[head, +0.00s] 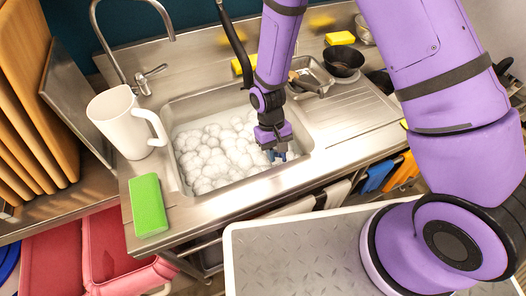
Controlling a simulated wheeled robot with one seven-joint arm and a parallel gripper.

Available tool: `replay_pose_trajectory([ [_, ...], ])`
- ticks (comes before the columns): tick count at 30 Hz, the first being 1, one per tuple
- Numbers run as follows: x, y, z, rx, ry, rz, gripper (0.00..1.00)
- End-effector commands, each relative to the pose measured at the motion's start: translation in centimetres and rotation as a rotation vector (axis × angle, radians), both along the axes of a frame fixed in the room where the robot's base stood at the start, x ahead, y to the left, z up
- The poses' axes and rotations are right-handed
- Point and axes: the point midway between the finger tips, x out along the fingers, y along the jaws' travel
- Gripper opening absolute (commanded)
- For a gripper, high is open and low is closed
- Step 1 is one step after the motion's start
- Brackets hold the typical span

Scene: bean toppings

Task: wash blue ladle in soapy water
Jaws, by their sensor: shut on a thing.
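The sink (168,125) is filled with white soapy foam (215,150). My gripper (278,156) points down over the right side of the foam, near the sink's right wall. It is shut on a small blue thing (283,155), which looks like part of the blue ladle. The rest of the ladle is hidden by the gripper or the foam, so I cannot tell how deep it sits.
A black bowl (343,58) and a metal tray (312,78) are behind right. Wooden boards (25,110) stand far left. The drainboard (350,115) has free room.

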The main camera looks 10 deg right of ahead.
Motion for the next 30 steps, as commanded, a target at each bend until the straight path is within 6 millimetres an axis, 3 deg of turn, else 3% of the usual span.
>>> replay_pose_trajectory([
  [8,0.0,0.1,0.0,0.001,0.0,0.002,0.0],
  [22,-1.1,3.7,0.0,0.0,0.0,0.003,0.0],
  [30,-0.9,3.2,0.0,0.0,0.0,0.0,0.0],
])
